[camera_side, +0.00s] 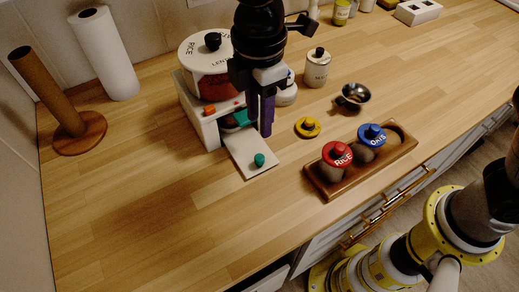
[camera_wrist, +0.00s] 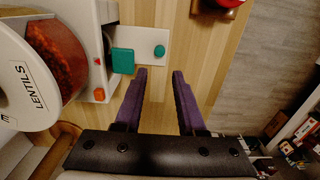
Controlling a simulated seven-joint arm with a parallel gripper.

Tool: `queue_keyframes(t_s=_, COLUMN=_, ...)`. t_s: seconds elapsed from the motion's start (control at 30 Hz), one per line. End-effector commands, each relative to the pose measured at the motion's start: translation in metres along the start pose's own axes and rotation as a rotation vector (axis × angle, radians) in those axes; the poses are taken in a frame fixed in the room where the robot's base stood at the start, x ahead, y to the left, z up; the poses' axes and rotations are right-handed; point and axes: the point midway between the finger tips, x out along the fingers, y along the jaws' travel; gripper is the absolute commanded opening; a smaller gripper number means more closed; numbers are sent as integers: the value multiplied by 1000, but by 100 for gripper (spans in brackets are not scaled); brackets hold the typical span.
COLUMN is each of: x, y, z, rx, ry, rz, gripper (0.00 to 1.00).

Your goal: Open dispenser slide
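The dispenser (camera_side: 203,124) is a white stand holding a round white canister (camera_side: 206,62) with dark red contents; the canister reads LENTILS in the wrist view (camera_wrist: 42,90). A teal block (camera_wrist: 122,61) juts from the stand's front, above a white plate (camera_wrist: 145,37) with a small teal knob (camera_wrist: 159,50). In the side view the plate (camera_side: 241,150) lies in front of the stand, and the block (camera_side: 235,119) is partly behind my fingers. My gripper (camera_wrist: 160,73) is open and empty, with purple fingers pointing down, close beside the block. Contact cannot be told.
An orange button (camera_side: 209,111) is on the stand. A yellow lid (camera_side: 307,127), a dark bowl (camera_side: 353,96) and a white jar (camera_side: 317,68) stand to the right. A wooden rack (camera_side: 362,160) with red- and blue-lidded jars is front right. The counter front left is clear.

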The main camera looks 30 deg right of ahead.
Motion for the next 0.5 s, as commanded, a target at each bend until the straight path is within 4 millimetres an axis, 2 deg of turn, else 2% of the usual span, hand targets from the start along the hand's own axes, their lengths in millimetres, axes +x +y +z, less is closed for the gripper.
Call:
queue_keyframes(t_s=0.3, x=64, y=0, z=1, rx=2, ry=-4, rz=-4, gripper=39)
queue_keyframes(t_s=0.5, x=94, y=0, z=1, rx=2, ry=-2, rz=-2, gripper=39)
